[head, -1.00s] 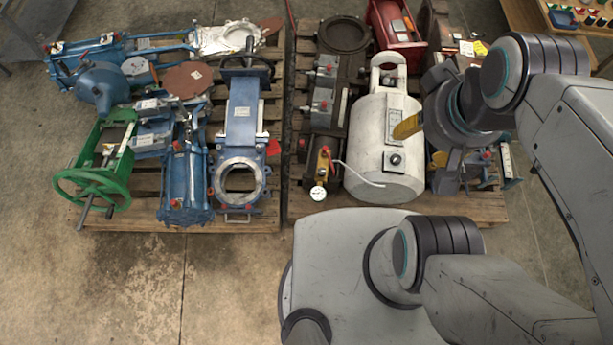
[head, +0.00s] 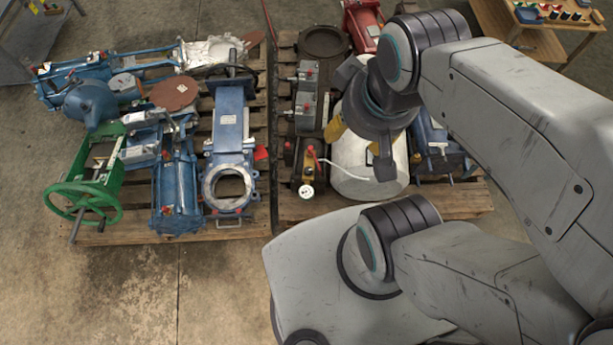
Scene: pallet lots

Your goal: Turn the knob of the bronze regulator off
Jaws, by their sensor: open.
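The bronze regulator (head: 309,172) stands at the front of the right pallet. It has a small red knob (head: 310,150) on top, a white round gauge (head: 307,191) at its front and a pale hose (head: 345,171) running right. My gripper (head: 358,148) is open, right of the regulator and above the white tank. One yellow finger shows on its left and a grey finger on its right. It is apart from the regulator, and nothing shows between the fingers. The knob's exact turn is too small to tell.
The white tank (head: 370,185) stands just right of the regulator, partly hidden by my gripper. Grey boxes (head: 306,85) with red knobs stand behind the regulator. The left pallet holds a blue valve (head: 229,130) and a green handwheel (head: 82,203). Bare floor lies in front.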

